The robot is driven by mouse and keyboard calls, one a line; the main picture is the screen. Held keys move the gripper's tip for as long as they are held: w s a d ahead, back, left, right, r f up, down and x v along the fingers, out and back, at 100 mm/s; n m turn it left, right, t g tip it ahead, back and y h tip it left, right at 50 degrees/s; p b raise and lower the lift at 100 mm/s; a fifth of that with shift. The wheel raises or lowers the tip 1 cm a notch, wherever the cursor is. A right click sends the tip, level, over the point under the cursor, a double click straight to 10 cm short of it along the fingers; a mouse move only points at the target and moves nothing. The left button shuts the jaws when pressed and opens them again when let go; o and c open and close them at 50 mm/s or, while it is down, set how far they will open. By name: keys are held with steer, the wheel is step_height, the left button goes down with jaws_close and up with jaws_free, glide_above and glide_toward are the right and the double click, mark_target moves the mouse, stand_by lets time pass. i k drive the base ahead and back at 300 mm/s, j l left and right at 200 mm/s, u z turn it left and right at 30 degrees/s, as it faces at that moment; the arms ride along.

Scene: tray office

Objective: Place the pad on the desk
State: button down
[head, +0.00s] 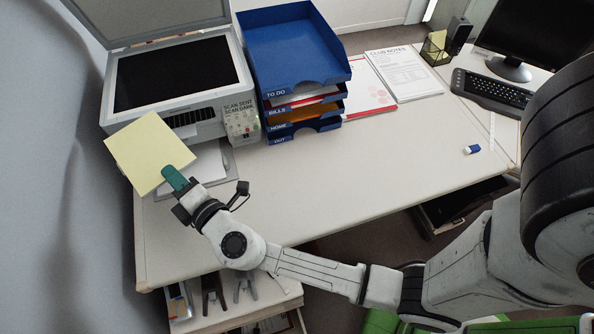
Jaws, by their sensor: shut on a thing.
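The pad (145,150) is a pale yellow square. My gripper (172,176) has teal fingertips and is shut on the pad's lower right edge. It holds the pad at the left end of the desk, in front of the scanner, and the pad hides part of the scanner's front left corner. I cannot tell how high the pad is above the desk. The desk (330,195) is off-white, with a wide bare top.
The scanner (175,75) stands open at the back left, beside a stack of blue trays (295,45). Papers (403,75), a keyboard (490,93), a monitor (530,35) and an eraser (472,149) are to the right. The desk's middle is clear. An open drawer (235,305) is below.

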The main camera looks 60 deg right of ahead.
mark_target(346, 196)
steer(key=k+l+u, duration=0.15)
steer(key=k+l, duration=0.45)
steer(key=l, duration=0.2)
steer(key=k+l+u, duration=0.1)
steer(key=k+l, duration=0.5)
steer(key=l, duration=0.15)
